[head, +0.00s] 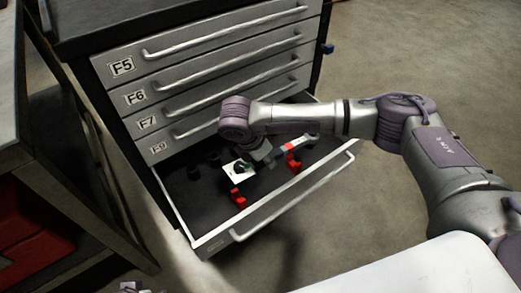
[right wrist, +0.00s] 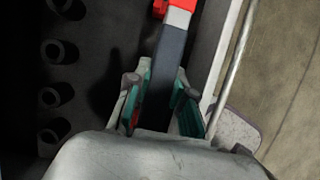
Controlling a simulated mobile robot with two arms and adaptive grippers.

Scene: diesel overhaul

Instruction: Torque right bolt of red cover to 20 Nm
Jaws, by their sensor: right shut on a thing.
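A long tool, seemingly the torque wrench, has a dark handle (right wrist: 168,75) with a grey and red section (right wrist: 180,15) at the top of the right wrist view. My right gripper (right wrist: 160,102) is shut on the dark handle, its teal pads on either side. In the head view my right gripper (head: 244,166) reaches down into the open drawer (head: 275,212). A grey and red part of a tool (head: 299,144) shows beyond it there. The gripper partly hides the tool. The red cover and its bolt are not in view. My left gripper is not in view.
Two red holders (head: 238,198) (head: 293,161) stand in the drawer. Several dark sockets (right wrist: 55,95) stand along its left side. The closed drawers of the grey cabinet (head: 215,65) rise behind. A workbench with red items (head: 30,240) is at left; open floor lies right.

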